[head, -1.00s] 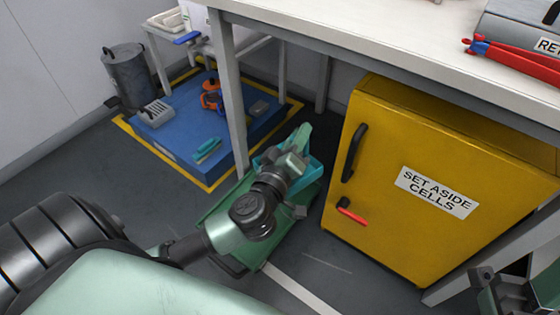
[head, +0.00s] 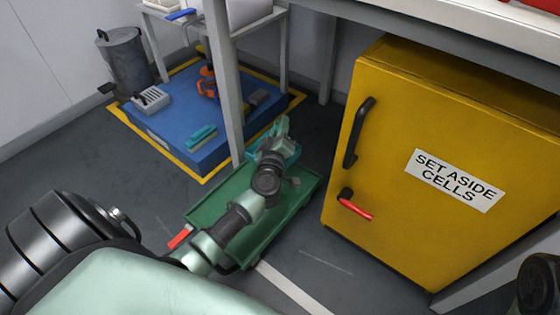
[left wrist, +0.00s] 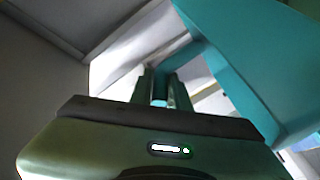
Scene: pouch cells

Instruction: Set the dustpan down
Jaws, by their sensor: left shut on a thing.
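The teal dustpan (head: 289,151) is at the far end of a low green tray (head: 290,205), partly hidden behind my left gripper (head: 276,137). I cannot tell whether it touches the tray. In the left wrist view the dustpan (left wrist: 255,60) fills the upper right, with its handle between the fingers of my left gripper (left wrist: 160,88). The left gripper is shut on it. My left arm reaches across the tray and hides part of it. My right gripper is not in view.
A yellow cabinet (head: 405,215) with a red handle stands right of the tray. A table leg (head: 226,85) is close behind it. A blue platform (head: 180,110) holds a teal item (head: 201,137), an orange item (head: 207,82) and a grey holder (head: 151,99). A bin (head: 126,58) stands at back left.

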